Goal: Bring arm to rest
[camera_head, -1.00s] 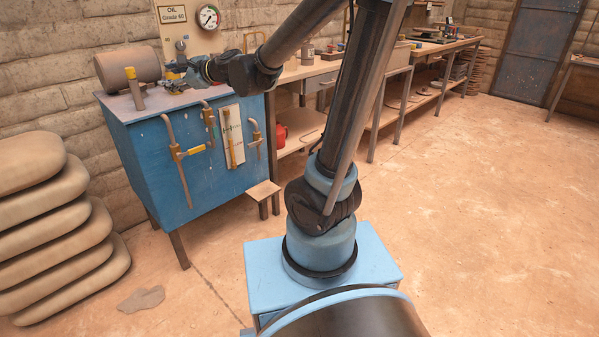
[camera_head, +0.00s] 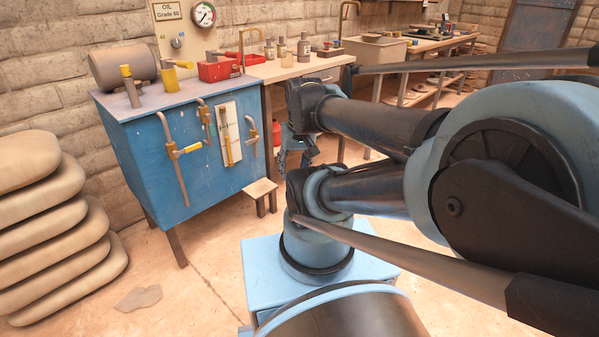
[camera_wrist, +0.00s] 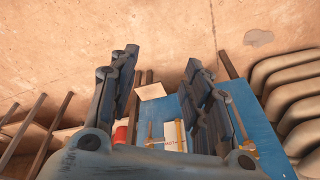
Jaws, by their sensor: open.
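My arm is folded, with its large blue and black elbow filling the right side of the head view. My gripper (camera_head: 298,164) hangs below the wrist, fingers pointing down, to the right of the blue cabinet and beyond my arm's base. It is partly hidden behind my lower arm. The wrist view shows my gripper (camera_wrist: 161,62) too, with two fingers spread apart and nothing held between them. The blue cabinet (camera_head: 165,190) is apart from my gripper; it also shows between and beside the fingers in the wrist view (camera_wrist: 252,115).
Stacked sacks (camera_head: 45,225) are at left. Floor is open around my base.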

